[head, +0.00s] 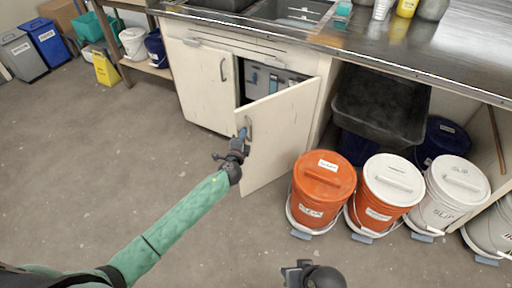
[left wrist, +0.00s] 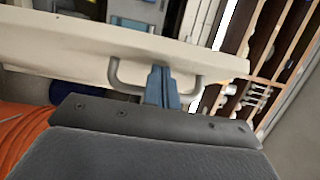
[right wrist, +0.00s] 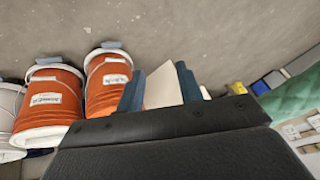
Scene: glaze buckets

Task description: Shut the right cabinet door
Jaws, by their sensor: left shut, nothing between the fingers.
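The right cabinet door (head: 282,135) is cream and stands open, swung out from the cabinet under the counter. Its metal handle (head: 249,127) is near the free edge, on the outer face. My left gripper (head: 243,134) is shut and empty at the handle. In the left wrist view its blue fingertips (left wrist: 162,87) overlap the handle bar (left wrist: 120,84) in front of the door (left wrist: 75,35); I cannot tell if they touch. My right gripper (right wrist: 160,85) is open, low in front of me; a cream panel, seemingly the door, shows beyond its fingers.
The left cabinet door (head: 200,85) is closed. Grey boxes (head: 270,80) are inside the cabinet. An orange bucket (head: 322,190), a white-lidded bucket (head: 390,180) and others stand right of the open door. Floor left of the door is clear.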

